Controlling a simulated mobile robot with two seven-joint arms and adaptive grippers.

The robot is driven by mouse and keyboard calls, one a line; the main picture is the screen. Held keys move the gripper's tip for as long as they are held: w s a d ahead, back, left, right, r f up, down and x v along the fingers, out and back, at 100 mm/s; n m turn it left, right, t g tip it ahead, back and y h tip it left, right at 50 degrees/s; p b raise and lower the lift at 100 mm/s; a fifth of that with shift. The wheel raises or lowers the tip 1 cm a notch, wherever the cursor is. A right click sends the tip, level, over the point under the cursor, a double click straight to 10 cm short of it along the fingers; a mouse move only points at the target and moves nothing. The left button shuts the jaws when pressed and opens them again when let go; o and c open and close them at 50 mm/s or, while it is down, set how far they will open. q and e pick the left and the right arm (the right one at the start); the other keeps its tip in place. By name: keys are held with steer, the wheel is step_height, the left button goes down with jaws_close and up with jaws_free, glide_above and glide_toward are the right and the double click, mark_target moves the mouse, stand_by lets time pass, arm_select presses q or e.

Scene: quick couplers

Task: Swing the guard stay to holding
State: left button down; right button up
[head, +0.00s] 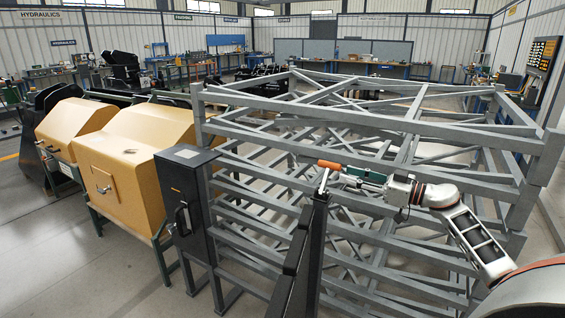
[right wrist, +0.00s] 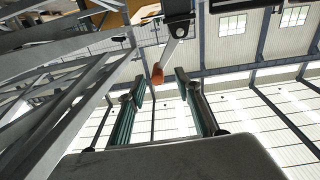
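The guard stay appears to be the short grey lever (head: 323,182) with an orange end (head: 329,165), at the top of a black post (head: 315,210). In the right wrist view the lever (right wrist: 168,51) hangs from a black part, its orange end (right wrist: 157,73) at the gap between my fingertips. My right gripper (head: 343,172) reaches in from the right, close beside the orange end. In the right wrist view its two fingers (right wrist: 158,84) are spread apart, with no clear grip on the orange end. My left gripper is not in view.
A large grey metal frame (head: 430,128) stands behind and under my right arm. A dark cabinet (head: 186,200) with a handle and tan hoods (head: 130,150) stand to the left. Clear floor (head: 75,245) lies at the lower left.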

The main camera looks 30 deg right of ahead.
mark_target(331, 165)
steer(key=shift+w+d+r, duration=0.1)
steer(key=shift+w+r, duration=0.6)
steer(key=shift+r, duration=0.05)
steer(key=shift+x, duration=3.65)
steer(key=shift+f, duration=0.1)
steer(key=shift+c, duration=0.4)
jaws_close()
